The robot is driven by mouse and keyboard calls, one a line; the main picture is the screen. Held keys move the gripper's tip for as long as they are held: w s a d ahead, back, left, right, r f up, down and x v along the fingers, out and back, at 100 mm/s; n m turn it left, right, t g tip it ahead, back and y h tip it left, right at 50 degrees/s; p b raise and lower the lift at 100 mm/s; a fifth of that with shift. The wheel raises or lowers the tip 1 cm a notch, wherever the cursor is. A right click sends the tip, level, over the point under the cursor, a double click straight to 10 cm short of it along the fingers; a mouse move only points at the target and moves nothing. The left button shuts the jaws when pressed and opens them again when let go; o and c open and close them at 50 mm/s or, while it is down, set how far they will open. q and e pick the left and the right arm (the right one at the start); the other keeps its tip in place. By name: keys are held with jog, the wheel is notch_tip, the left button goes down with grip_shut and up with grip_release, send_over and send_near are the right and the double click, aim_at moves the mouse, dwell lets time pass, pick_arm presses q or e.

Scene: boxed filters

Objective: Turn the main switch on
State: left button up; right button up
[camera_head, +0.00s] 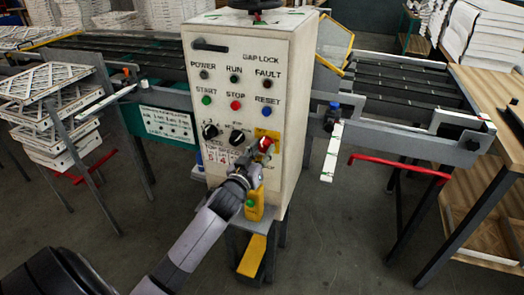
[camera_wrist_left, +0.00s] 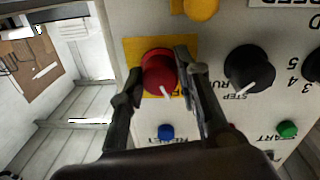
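The main switch is a red rotary knob (camera_head: 265,145) on a yellow plate, low on the right of the white control cabinet's (camera_head: 290,55) front. In the left wrist view the red knob (camera_wrist_left: 158,72) has a white pointer mark on its edge. My left gripper (camera_head: 255,160) is at the knob, seen from behind in the head view. In the left wrist view its two fingers (camera_wrist_left: 160,78) lie close on both sides of the knob and look shut on it. The exact finger contact is partly hidden. My right gripper is not in view.
Two black selector knobs (camera_head: 237,137) sit left of the switch. Above are green, red and blue buttons (camera_head: 266,111). A yellow box with a green button (camera_head: 254,205) is just below the switch. A conveyor (camera_head: 415,105) stands right; stacked filters (camera_head: 50,95) stand left.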

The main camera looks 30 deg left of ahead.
pick_arm(q)
jog(key=c, duration=0.6)
jog(key=shift+o, duration=0.2)
jog(key=m+p, duration=0.2)
jog(key=m, duration=0.1)
jog(key=shift+r+m, duration=0.15)
jog(key=shift+m, duration=0.25)
jog(key=m+p, duration=0.1)
jog(key=m, duration=0.2)
jog(key=shift+g+p, duration=0.3)
jog(key=shift+p, duration=0.1)
jog(key=m+p, duration=0.1)
jog(key=m, duration=0.4)
jog(key=shift+m+p, duration=0.3)
jog(key=shift+m+y+p, duration=0.4)
jog(key=shift+m+p, duration=0.05)
jog(key=shift+m, duration=1.95)
